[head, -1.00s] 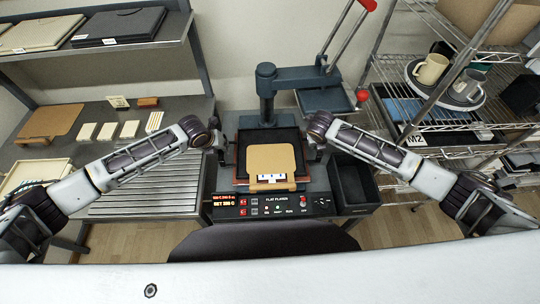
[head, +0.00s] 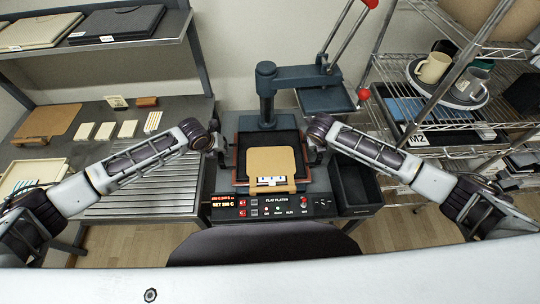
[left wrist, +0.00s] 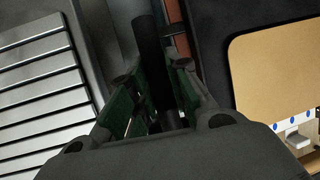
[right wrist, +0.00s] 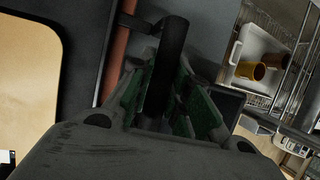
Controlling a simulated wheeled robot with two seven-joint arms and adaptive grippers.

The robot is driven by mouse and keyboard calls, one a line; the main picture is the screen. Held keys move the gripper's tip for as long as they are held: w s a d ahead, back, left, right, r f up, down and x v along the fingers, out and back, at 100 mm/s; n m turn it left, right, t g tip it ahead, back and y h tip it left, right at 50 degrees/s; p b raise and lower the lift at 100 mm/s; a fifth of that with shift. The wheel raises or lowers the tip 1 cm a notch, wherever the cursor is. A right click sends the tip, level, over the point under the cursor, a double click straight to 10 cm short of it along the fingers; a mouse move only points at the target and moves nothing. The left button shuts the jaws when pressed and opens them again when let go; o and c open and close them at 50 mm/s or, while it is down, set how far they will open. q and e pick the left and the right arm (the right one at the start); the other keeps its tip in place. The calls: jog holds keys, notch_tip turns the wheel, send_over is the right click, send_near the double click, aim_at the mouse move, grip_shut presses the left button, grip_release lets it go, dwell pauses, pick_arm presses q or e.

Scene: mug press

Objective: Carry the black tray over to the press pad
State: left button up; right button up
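The black tray (head: 288,138) is in front of the press column in the head view, with a tan board (head: 270,161) lying on it. A red-brown edge, which looks like the press pad (head: 236,150), shows around and beneath the tray. I cannot tell whether the tray touches it. My left gripper (head: 221,151) is at the tray's left side. In the left wrist view its green-padded fingers close around a black handle (left wrist: 150,45). My right gripper (head: 318,151) is at the right side, its fingers around the other handle (right wrist: 170,50).
The press column (head: 265,95) stands behind the tray, with its upper plate (head: 327,100) swung to the right. A control panel (head: 270,206) is in front. A dark bin (head: 357,185) stands to the right. A slatted bench is left, a wire rack with mugs right.

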pick_arm(q)
jog(key=o, duration=0.4)
pick_arm(e)
jog(key=o, duration=0.4)
pick_arm(q)
jog(key=shift+r, duration=0.15)
jog(key=v, duration=1.1)
jog(key=shift+s+r, duration=0.15)
jog(key=shift+r, duration=0.25)
jog(key=shift+a, duration=0.1)
pick_arm(e)
jog(key=shift+r, duration=0.1)
jog(key=v, duration=1.2)
pick_arm(q)
jog(key=shift+s+f, duration=0.1)
dwell(0.4)
